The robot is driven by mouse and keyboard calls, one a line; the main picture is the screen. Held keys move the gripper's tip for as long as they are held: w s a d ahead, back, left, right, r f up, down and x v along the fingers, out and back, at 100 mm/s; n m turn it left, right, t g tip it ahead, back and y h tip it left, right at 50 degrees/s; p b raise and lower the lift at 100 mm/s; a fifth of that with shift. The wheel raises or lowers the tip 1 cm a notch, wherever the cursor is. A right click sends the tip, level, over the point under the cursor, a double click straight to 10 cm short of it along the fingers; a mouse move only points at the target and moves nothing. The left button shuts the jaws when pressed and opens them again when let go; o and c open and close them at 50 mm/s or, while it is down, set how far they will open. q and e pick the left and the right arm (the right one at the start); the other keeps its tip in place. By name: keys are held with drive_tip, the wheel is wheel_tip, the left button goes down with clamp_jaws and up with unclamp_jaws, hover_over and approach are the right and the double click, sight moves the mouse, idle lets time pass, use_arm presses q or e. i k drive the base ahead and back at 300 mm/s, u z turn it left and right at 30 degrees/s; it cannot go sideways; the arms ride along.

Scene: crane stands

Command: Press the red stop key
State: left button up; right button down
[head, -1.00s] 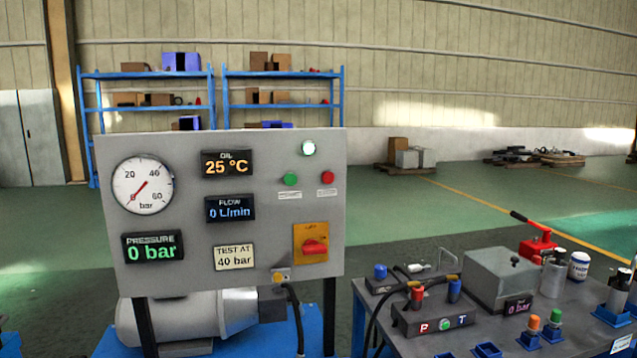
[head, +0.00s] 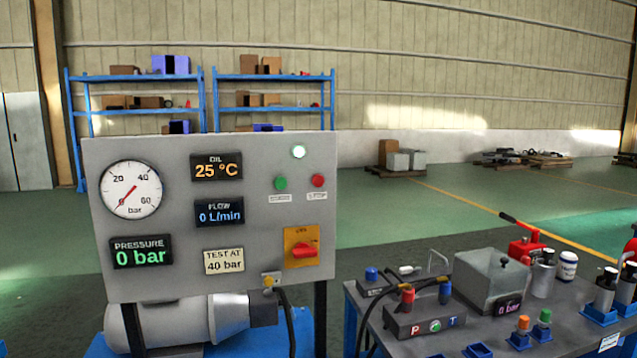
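The red stop key (head: 318,181) is a small round button on the upper right of the grey control panel (head: 150,280). A green key (head: 280,183) sits just left of it, and a lit white lamp (head: 299,152) is above and between them. Each key has a small label beneath, too small to read. A larger red rotary switch (head: 304,249) on a yellow plate is lower down. The pressure display (head: 141,254) reads 0 bar and the flow display (head: 220,212) reads 0 L/min. Neither of my grippers shows in the head view.
A motor (head: 180,322) lies below the panel. Blue shelves (head: 200,110) stand behind. The floor right of the panel is open.

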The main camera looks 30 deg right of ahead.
sight(317, 180)
drive_tip(key=k, duration=1.35)
drive_tip(key=z, duration=0.5)
drive_tip(key=i, duration=0.6)
drive_tip(key=z, duration=0.7)
drive_tip(key=i, duration=0.85)
drive_tip(key=u, duration=0.8)
drive_tip(key=i, duration=0.6)
drive_tip(key=u, duration=0.55)
